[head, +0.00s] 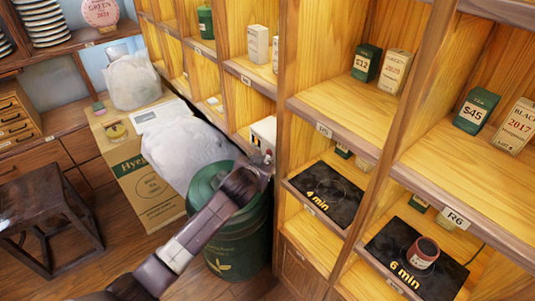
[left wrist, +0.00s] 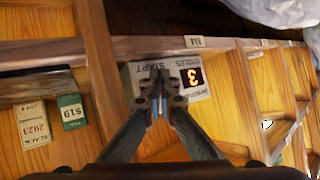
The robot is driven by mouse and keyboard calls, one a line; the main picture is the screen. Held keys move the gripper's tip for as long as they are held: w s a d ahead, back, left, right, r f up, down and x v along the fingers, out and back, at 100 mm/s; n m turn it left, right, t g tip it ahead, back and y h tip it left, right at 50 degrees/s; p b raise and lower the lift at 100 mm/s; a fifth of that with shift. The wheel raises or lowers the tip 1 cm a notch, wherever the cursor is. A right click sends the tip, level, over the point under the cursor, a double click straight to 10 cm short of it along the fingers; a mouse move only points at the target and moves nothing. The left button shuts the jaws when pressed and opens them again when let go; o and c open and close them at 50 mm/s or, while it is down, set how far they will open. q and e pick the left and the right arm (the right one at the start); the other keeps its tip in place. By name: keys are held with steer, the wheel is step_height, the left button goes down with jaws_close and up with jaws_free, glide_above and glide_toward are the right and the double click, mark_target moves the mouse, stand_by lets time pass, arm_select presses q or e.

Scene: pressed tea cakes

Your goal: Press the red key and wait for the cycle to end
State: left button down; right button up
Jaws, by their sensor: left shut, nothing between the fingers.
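A white device (head: 263,132) sits in a low cubby in the head view, partly hidden by the shelf post and my arm. In the left wrist view its white panel (left wrist: 201,94) carries the word START and a lit display (left wrist: 191,77) reading 3. My left gripper (head: 264,164) is shut and empty, right at the device. In the left wrist view its fingertips (left wrist: 160,76) lie over the panel just below START. The red key is not visible; the fingers cover that part of the panel. I cannot tell whether the tips touch it. My right gripper is not in view.
Wooden shelf posts and ledges frame the cubby closely. A green bin (head: 235,250) stands below my left arm, beside a cardboard box (head: 145,185). A dark mat marked 6 min (head: 383,247) holds a reddish canister (head: 424,252); the 4 min mat (head: 318,189) looks empty.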

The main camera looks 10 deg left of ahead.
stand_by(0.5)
arm_select(q)
steer(key=shift+w+d, duration=0.25)
steer(key=shift+w, duration=0.1)
steer(key=shift+r, duration=0.1)
